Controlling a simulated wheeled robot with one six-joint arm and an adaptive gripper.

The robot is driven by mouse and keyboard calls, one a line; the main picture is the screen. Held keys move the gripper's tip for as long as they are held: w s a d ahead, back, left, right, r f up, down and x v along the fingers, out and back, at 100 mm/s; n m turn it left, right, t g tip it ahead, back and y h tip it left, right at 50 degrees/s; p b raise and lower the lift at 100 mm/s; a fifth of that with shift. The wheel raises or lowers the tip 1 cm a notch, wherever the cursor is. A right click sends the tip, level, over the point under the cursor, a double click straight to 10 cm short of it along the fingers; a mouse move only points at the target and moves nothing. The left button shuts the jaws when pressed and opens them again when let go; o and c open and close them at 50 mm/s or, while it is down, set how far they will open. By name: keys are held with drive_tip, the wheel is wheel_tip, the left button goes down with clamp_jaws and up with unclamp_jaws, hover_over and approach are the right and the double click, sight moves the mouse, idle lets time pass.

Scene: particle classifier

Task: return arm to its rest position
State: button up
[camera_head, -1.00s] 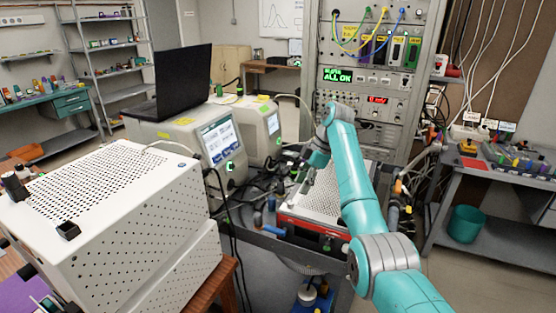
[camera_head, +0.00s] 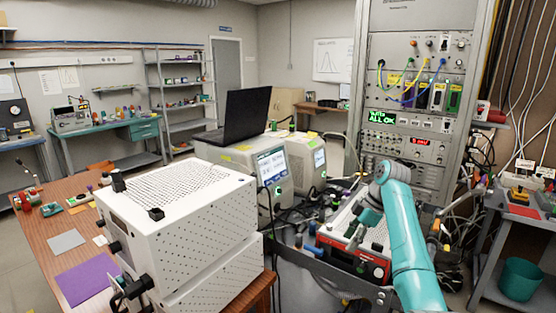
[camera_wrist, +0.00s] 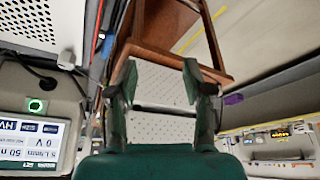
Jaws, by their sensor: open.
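My teal arm (camera_head: 408,240) reaches up from the lower right in the head view and bends at its top over the cart. In the wrist view my gripper (camera_wrist: 158,85) has its two fingers spread apart, with nothing between them. Beyond the fingers the wrist view shows the perforated white box (camera_wrist: 165,122) and the brown wooden table (camera_wrist: 172,30).
A red-fronted instrument (camera_head: 350,258) sits on the cart close to my arm. The white box (camera_head: 190,215) stands on the wooden table (camera_head: 50,205) at left. Instruments with a laptop (camera_head: 247,115) stand behind. The rack (camera_head: 410,100) rises behind my arm.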

drive_tip(key=s+a+f+m+t+h, duration=0.1)
drive_tip(key=s+f+m+t, duration=0.2)
drive_tip(key=f, duration=1.1)
drive_tip(key=s+a+f+m+t, duration=0.15)
drive_tip(key=s+f, duration=0.35)
drive_tip(key=f, duration=1)
drive_tip(key=s+f+m+t+h, duration=0.1)
drive_tip(key=s+f+m, duration=0.2)
drive_tip(key=s+f, duration=0.5)
drive_tip(key=s+f+m+t+h, duration=0.1)
drive_tip(key=s+f+m+t, duration=0.3)
drive_tip(key=s, duration=0.7)
drive_tip(key=s+r+m+t+h, duration=0.1)
drive_tip(key=s+r, duration=0.2)
drive_tip(key=s, duration=0.9)
drive_tip(key=s+r+m, duration=0.2)
drive_tip(key=s+r, duration=0.1)
drive_tip(key=s, duration=1)
drive_tip(key=s+r+m+t, duration=0.1)
drive_tip(key=s+r+t, duration=0.1)
drive_tip(key=s+r, duration=0.5)
drive_tip(key=s+r+m+t, duration=0.1)
drive_tip(key=s+r+t, duration=0.1)
drive_tip(key=s+r, duration=0.6)
wheel_tip(320, 180, up, 7)
drive_tip(key=shift+a+f, duration=0.2)
drive_tip(key=shift+a, duration=0.25)
